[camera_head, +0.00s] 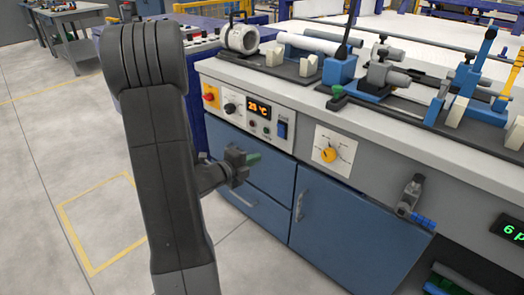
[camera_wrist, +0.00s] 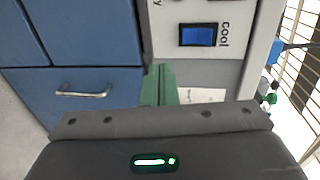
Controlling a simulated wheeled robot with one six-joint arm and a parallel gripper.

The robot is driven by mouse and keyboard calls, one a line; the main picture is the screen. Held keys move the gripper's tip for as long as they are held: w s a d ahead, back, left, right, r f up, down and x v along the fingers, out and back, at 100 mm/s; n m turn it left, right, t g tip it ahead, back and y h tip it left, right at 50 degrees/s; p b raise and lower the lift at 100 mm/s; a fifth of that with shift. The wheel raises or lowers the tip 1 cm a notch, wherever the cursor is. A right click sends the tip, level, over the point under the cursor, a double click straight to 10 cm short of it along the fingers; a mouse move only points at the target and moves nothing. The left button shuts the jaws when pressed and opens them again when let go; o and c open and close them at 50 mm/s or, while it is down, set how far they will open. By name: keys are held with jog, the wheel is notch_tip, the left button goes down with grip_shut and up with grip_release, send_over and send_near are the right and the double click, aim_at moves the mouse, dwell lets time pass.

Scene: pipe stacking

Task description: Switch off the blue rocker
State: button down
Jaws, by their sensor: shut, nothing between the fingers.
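The blue rocker (camera_head: 282,129) sits at the right end of the control panel (camera_head: 262,131) on the bench front. In the wrist view the rocker (camera_wrist: 198,35) is near the top, set in a dark frame with the label "COOL" beside it. I cannot tell which side of it is pressed. My gripper (camera_head: 254,158) shows green fingertips in front of the blue drawers, below and left of the rocker in the head view. In the wrist view the green fingers (camera_wrist: 160,85) are shut and empty, below and left of the rocker, apart from it.
Left of the rocker are a temperature display (camera_head: 259,108), a black knob (camera_head: 231,107) and a red button on yellow (camera_head: 210,95). A yellow dial (camera_head: 328,155) is to the right. Drawer handles (camera_head: 299,207) stick out below. Pipe fixtures stand on the bench top.

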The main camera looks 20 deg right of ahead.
jog(key=shift+s+a+f, duration=0.15)
jog(key=shift+s+a, duration=0.1)
jog(key=shift+a, duration=0.3)
jog(key=shift+s+a+f, duration=0.1)
jog(key=shift+s+a, duration=0.15)
jog(key=shift+a, duration=0.35)
jog(key=shift+s+a+f, duration=0.15)
jog(key=shift+s+a, duration=0.1)
jog(key=shift+a, duration=0.3)
jog(key=shift+d, duration=0.15)
